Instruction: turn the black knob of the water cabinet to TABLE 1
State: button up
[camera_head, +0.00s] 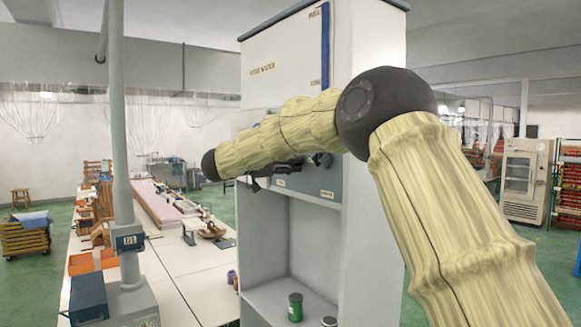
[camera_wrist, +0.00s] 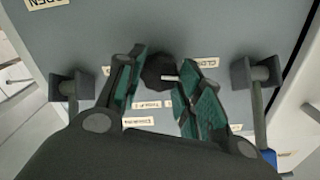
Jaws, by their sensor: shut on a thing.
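The tall grey-white water cabinet (camera_head: 368,110) stands in the middle of the head view, with a grey panel at half height. The black knob (camera_wrist: 157,68) shows in the wrist view between the green finger pads of my gripper (camera_wrist: 162,76), which is closed around it. A short white mark on the knob points to the right in that view. Small pale labels (camera_wrist: 153,104) lie around the knob; their text is too small to read surely. In the head view my gripper (camera_head: 272,172) is at the panel, partly behind my arm, and the knob there is hidden.
Grey valve fittings stand out on the left (camera_wrist: 72,87) and right (camera_wrist: 256,72) of my fingers. A green can (camera_head: 295,307) stands in the open bay below the panel. A long white table (camera_head: 185,262) with tools and a grey post (camera_head: 120,130) are to the left.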

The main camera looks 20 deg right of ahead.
jog(key=m+b, duration=1)
jog(key=b, duration=0.3)
jog(key=shift+f, duration=0.15)
jog(key=shift+m, duration=0.3)
jog(key=o, duration=1)
jog(key=shift+o, duration=0.2)
jog(key=v, duration=1.2)
